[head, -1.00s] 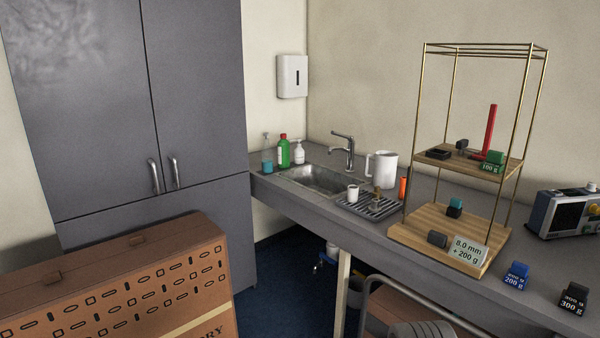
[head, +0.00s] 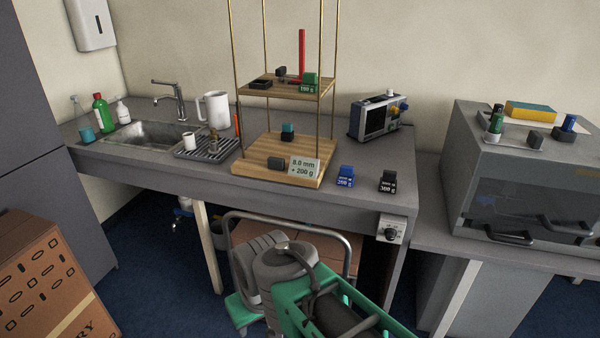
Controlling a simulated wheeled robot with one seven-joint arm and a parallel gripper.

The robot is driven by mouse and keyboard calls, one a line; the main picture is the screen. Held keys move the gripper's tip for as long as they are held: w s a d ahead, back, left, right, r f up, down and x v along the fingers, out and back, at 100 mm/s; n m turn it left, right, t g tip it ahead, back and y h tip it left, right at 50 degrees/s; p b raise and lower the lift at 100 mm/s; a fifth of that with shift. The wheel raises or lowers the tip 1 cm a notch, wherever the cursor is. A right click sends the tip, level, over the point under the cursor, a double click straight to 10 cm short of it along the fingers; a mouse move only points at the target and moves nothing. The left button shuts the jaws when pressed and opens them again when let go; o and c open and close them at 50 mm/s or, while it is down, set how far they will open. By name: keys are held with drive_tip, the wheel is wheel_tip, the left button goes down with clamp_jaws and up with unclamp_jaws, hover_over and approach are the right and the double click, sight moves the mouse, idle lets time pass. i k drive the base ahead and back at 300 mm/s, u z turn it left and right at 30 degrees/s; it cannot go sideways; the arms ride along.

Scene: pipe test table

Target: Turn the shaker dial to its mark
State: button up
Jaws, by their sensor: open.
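A small white box with a dark round dial (head: 391,232) is fixed at the front edge of the bench, at its right end. It is the likeliest shaker dial, but no shaker is clearly visible beside it. Its mark and the dial's pointing are too small to read. My gripper is not in view.
A green and grey wheeled machine (head: 340,310) and a cart with a metal rail (head: 290,222) stand before the bench (head: 225,183). A wooden stand (head: 254,157), weights (head: 345,176) and an instrument (head: 375,118) are on top. A grey cabinet (head: 520,185) stands right.

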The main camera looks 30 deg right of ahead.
sight(390, 234)
drive_tip(key=u, duration=0.65)
drive_tip(key=k, duration=0.8)
drive_tip(key=z, duration=0.65)
drive_tip(key=i, duration=1)
